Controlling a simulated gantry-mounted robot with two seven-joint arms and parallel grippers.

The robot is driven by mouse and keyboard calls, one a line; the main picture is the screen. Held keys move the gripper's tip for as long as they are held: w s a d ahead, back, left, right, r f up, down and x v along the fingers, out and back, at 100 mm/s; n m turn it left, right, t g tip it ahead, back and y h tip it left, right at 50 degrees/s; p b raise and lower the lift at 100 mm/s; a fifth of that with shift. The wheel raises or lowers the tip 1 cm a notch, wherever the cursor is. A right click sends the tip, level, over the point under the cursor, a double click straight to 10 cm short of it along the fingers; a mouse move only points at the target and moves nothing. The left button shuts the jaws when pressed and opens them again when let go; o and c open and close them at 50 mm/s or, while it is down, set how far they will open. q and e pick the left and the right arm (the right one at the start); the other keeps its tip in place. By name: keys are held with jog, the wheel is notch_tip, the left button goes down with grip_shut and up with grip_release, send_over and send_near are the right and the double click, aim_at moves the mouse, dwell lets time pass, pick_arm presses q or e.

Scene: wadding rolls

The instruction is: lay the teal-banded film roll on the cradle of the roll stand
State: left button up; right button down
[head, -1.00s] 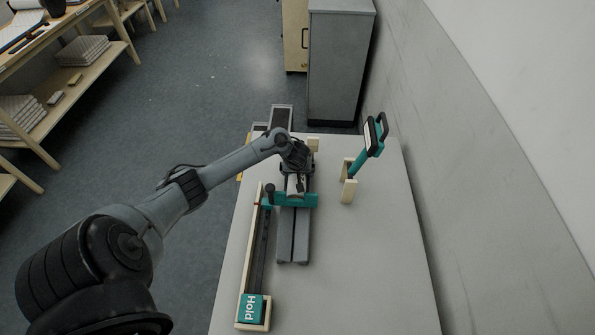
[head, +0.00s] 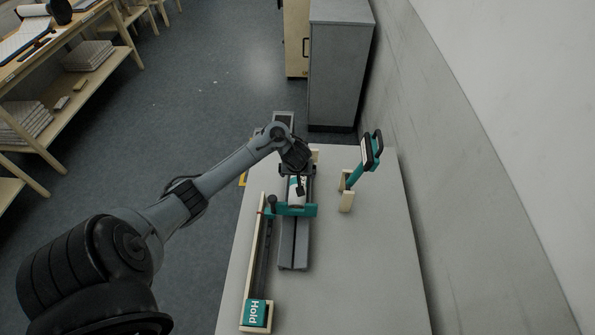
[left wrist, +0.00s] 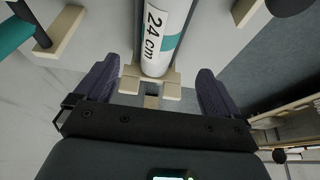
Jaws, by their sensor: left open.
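The film roll (head: 296,190) is white. In the left wrist view the roll (left wrist: 158,38) shows a "24 cm" label and a teal band near the label. Its near end lies at a cream notched cradle (left wrist: 130,84); its far end is out of that view. My left gripper (left wrist: 155,82) is open, with its dark fingers apart on either side of the cradle and roll end, gripping nothing. In the head view the left gripper (head: 299,172) is over the far end of the grey rail, and its wrist hides part of the roll. My right gripper is not in view.
A teal crossbar (head: 291,211) spans the grey rail (head: 293,250). A long cream tray (head: 248,270) with a teal "Hold" block (head: 256,313) lies to the left. The table's right side (head: 375,260) is clear.

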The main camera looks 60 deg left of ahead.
aim_at(311, 205)
pick_arm(q)
jog(key=d+f+m, duration=0.1)
jog(key=d, duration=0.2)
jog(key=s+d+f+m, duration=0.1)
jog(key=d+m, duration=0.1)
jog(key=d, duration=0.2)
jog(key=s+d+f+m+t, duration=0.1)
jog(key=d, duration=0.3)
jog(key=shift+m, duration=0.4)
jog(key=s+d+r+m+h, duration=0.2)
jog(key=s+d+r+m, duration=0.2)
jog(key=s+d, duration=0.4)
jog(key=s+d+r+m+h, duration=0.1)
jog(key=s+d+r+m, duration=0.2)
jog(key=s+d, duration=0.6)
jog(key=d+m, duration=0.1)
jog(key=d, duration=0.2)
jog(key=shift+d+r+h, duration=0.25)
jog(key=shift+r+h, duration=0.15)
notch_tip(311, 205, up, 17)
jog(key=p, duration=1.7)
jog(key=shift+r, duration=0.15)
